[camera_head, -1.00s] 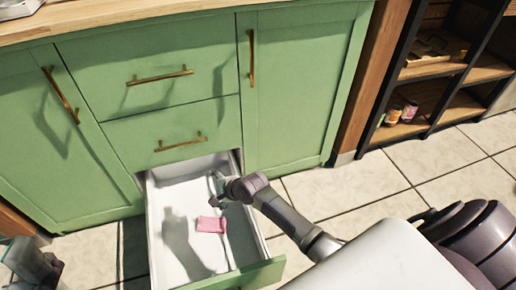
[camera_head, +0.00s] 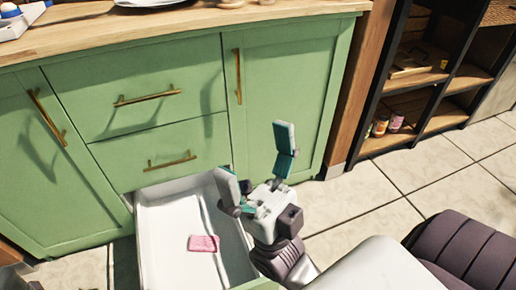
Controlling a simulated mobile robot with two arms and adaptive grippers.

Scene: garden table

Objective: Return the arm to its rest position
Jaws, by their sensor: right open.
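My right gripper (camera_head: 254,150) is raised in front of the green cabinet, at the right side of the open drawer. Its two teal-padded fingers are spread wide, with nothing between them. My right arm comes up from the bottom of the view behind it. The drawer (camera_head: 160,225) is pulled out, with a white inside. A pink block, perhaps a sponge (camera_head: 203,243), lies flat on the drawer floor, apart from the gripper. My left gripper cannot be made out.
The green cabinet (camera_head: 150,120) has brass handles, and a wooden countertop (camera_head: 190,22) runs above it. A dark open shelf (camera_head: 425,75) with small jars (camera_head: 388,123) stands at the right. The tiled floor (camera_head: 370,205) between shelf and drawer is clear.

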